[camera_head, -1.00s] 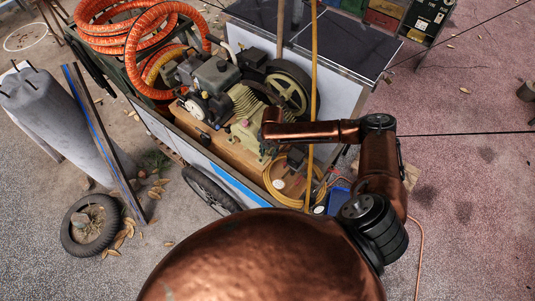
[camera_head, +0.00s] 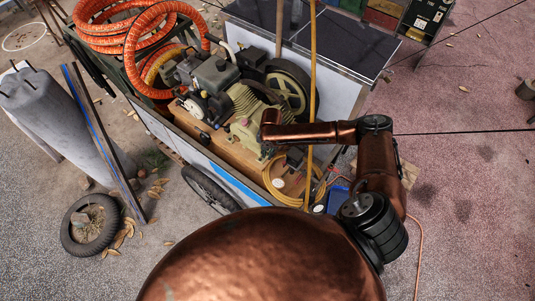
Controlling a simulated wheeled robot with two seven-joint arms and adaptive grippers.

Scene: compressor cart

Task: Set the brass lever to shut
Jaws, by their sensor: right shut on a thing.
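My right arm reaches in from the right over the open cart (camera_head: 240,187). Its wrist end points down at the green-and-tan compressor (camera_head: 246,128) in the cart. My right gripper (camera_head: 266,151) is small and dark here, low beside the compressor's near side, and mostly hidden under the wrist. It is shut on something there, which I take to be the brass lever. The lever itself does not show clearly, so its angle cannot be read. My left gripper is not in view.
An upright yellow hose or pole (camera_head: 312,90) stands close beside my right forearm. Orange hose coils (camera_head: 150,28) lie at the cart's far left. A spoked flywheel (camera_head: 288,92) sits behind the compressor. A yellow hose coil (camera_head: 283,190) lies at the near end.

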